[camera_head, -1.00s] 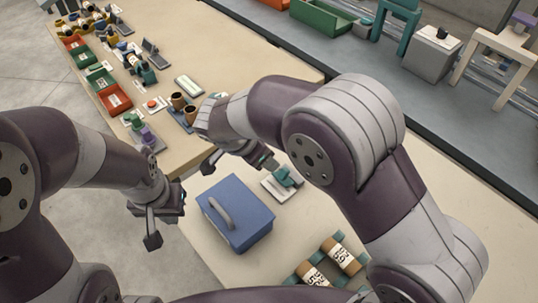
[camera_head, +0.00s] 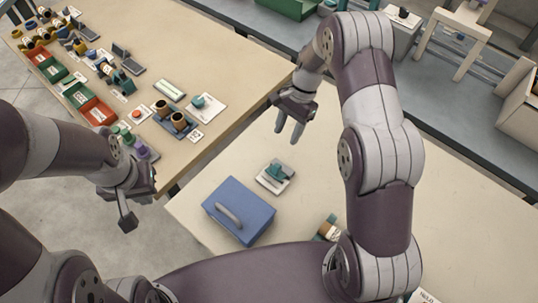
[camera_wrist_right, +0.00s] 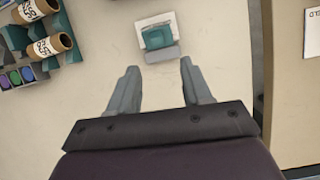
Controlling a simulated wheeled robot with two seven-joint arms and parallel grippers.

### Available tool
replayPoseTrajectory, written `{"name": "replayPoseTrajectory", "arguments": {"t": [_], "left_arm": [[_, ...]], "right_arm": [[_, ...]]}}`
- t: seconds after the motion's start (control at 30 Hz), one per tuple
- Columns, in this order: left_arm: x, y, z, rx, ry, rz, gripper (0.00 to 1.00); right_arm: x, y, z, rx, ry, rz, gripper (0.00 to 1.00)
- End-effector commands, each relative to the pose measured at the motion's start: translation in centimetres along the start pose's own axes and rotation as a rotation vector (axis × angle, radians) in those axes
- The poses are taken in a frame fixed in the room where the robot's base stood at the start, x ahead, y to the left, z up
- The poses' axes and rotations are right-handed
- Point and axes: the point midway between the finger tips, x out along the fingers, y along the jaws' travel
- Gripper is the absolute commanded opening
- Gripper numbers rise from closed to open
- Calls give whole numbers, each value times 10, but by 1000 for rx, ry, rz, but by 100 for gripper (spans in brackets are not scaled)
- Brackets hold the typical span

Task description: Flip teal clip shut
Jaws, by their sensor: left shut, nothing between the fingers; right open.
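The teal clip (camera_head: 279,171) sits on a small pale plate on the near table, to the right of the blue box. In the right wrist view the teal clip (camera_wrist_right: 157,38) lies beyond my fingertips, near the top middle. I cannot tell how far its flap is raised. My right gripper (camera_head: 290,138) is open and empty, held above the table beyond the clip. Its two fingers (camera_wrist_right: 158,82) are spread wide in the right wrist view and touch nothing. My left gripper (camera_head: 128,222) is shut and empty, left of the blue box, beside the table edge.
A blue box with a handle (camera_head: 240,207) stands left of the clip. Cardboard tubes (camera_wrist_right: 50,46) in a teal rack lie on the same table.

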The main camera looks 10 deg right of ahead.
Motion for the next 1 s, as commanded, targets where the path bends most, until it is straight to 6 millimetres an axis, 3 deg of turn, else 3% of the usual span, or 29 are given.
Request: {"name": "replayPoseTrajectory", "arguments": {"t": [0.17, 0.3, 0.4, 0.7, 1.0], "left_arm": [[25, 0, 3, 0, 1, 0, 0], [66, 0, 8, 0, 0, 0, 0], [86, 0, 10, 0, 0, 0, 0], [78, 0, 9, 0, 2, 0, 0], [78, 0, 9, 0, 1, 0, 0]], "right_arm": [[24, 0, -3, -72, 0, 2, 49], [64, 0, -6, -72, 1, 2, 49], [89, 0, -4, -71, 2, 2, 49], [122, 1, 1, -69, 1, 4, 49], [127, 1, 0, -69, 2, 3, 49]]}}
